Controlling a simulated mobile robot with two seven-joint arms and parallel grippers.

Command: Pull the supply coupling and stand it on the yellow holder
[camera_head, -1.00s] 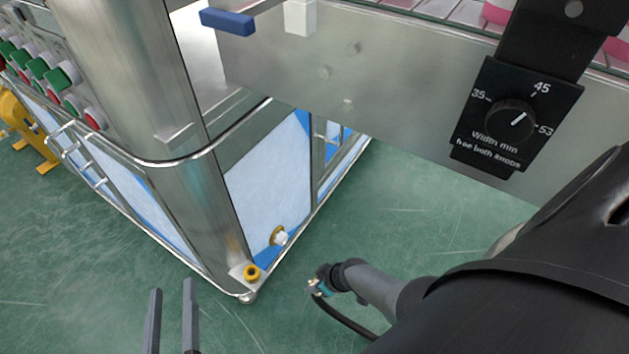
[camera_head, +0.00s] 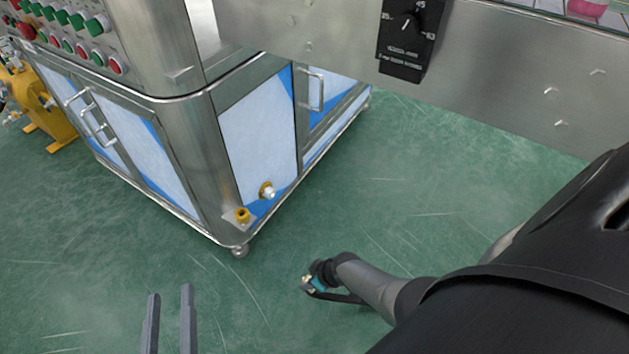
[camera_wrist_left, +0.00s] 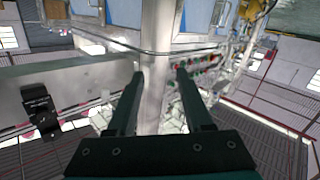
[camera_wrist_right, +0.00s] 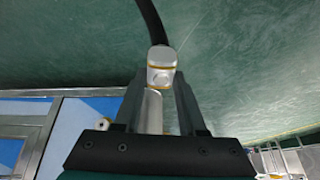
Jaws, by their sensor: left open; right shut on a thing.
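The supply coupling (camera_wrist_right: 160,72), pale with a brass ring and a dark hose, is between the fingers of my right gripper (camera_wrist_right: 158,95) in the right wrist view. In the head view the right gripper (camera_head: 314,278) is shut on it, low over the green floor and apart from the machine. The yellow holder (camera_head: 242,215) is a small ring on a bracket at the machine's lower corner, up and left of the right gripper. My left gripper (camera_head: 168,320) is open and empty at the lower left; its fingers also show in the left wrist view (camera_wrist_left: 155,85).
A brass and white port (camera_head: 266,190) sticks out of the cabinet's lower panel (camera_head: 258,140), right of the holder. A steel beam with a black width knob (camera_head: 408,35) crosses above. A yellow machine (camera_head: 45,115) stands at far left. The floor in front is open.

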